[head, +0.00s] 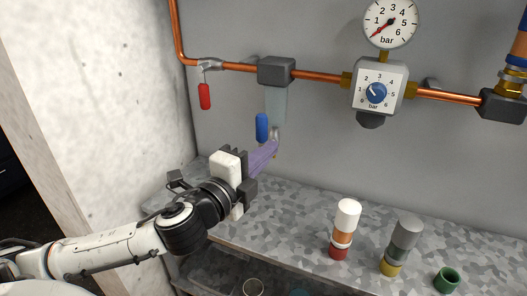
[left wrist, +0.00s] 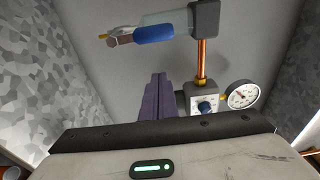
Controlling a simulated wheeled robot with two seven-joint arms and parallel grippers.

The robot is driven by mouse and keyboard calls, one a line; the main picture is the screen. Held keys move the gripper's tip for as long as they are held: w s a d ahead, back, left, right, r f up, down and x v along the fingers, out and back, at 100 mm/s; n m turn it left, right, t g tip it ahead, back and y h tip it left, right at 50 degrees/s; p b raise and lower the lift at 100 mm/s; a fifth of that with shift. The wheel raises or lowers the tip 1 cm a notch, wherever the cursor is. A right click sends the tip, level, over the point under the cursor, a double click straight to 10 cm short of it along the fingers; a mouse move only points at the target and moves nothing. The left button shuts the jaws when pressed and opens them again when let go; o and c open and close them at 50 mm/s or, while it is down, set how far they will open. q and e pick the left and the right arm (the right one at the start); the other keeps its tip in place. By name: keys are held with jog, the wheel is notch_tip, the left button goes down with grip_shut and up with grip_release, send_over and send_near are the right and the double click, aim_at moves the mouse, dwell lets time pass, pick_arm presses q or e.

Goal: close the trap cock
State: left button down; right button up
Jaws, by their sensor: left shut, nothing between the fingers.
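The trap is a clear bowl (head: 276,104) under a grey block (head: 276,70) on the copper pipe. Its cock (head: 276,132) is a small metal fitting at the bowl's bottom. The blue lever (head: 262,127) stands upright beside the bowl; it also shows in the left wrist view (left wrist: 153,34), lying along the bowl. My left gripper (head: 273,146), with purple fingers, is shut and empty just below the cock and lever. In the left wrist view its fingers (left wrist: 156,84) look apart from the lever; contact is hard to tell in the head view. My right gripper is out of view.
A red lever (head: 204,96) hangs from the pipe at left. A regulator with a blue knob (head: 376,93) and a gauge (head: 390,23) are at right. On the bench stand a white-topped stack (head: 347,214), a grey-topped stack (head: 406,232) and a green ring (head: 447,279).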

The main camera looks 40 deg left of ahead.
aim_at(262, 137)
pick_arm(q)
jog(key=w+p, duration=0.1)
jog(key=w, duration=0.7)
jog(key=shift+s+a, duration=0.3)
jog(key=shift+a, duration=0.45)
jog(key=shift+s+a, duration=0.3)
jog(key=shift+a, duration=0.4)
jog(key=shift+s+a, duration=0.3)
jog(key=shift+a, duration=0.45)
